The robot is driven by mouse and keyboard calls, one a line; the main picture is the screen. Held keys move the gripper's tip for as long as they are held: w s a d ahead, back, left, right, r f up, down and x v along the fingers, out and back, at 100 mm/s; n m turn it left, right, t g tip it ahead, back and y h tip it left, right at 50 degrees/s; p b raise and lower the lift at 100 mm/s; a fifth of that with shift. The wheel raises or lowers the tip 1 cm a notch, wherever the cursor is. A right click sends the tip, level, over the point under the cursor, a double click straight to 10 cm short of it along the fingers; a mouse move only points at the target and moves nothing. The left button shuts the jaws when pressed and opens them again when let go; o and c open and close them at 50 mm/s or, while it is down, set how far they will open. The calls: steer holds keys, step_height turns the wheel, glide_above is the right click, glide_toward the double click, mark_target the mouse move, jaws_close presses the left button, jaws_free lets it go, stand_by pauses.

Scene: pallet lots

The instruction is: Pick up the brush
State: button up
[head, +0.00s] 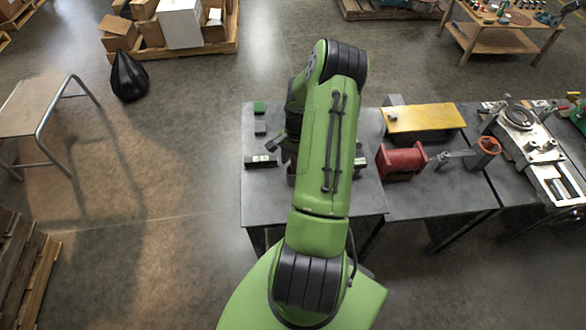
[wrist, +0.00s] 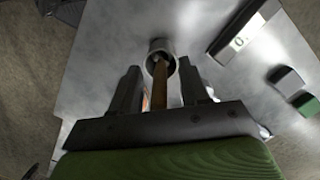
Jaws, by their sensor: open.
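In the wrist view, a brown wooden handle, which looks like the brush (wrist: 160,85), shows between the fingers of my gripper (wrist: 159,72). Its far end meets a round grey metal cup or ring (wrist: 158,45); I cannot tell whether it stands inside it. The gripper is open, with one finger on each side of the handle and a gap visible on the right. The brush head cannot be made out. In the head view my green arm covers the brush and most of the gripper.
The grey table (head: 258,205) holds a dark labelled block (head: 260,161) and small green (head: 259,107) and dark (head: 260,128) blocks left of my arm. To the right are a red machine part (head: 402,161) and a yellow-topped box (head: 422,117). The table's front left is clear.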

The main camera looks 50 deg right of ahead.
jaws_close()
steer(key=shift+r, duration=0.1)
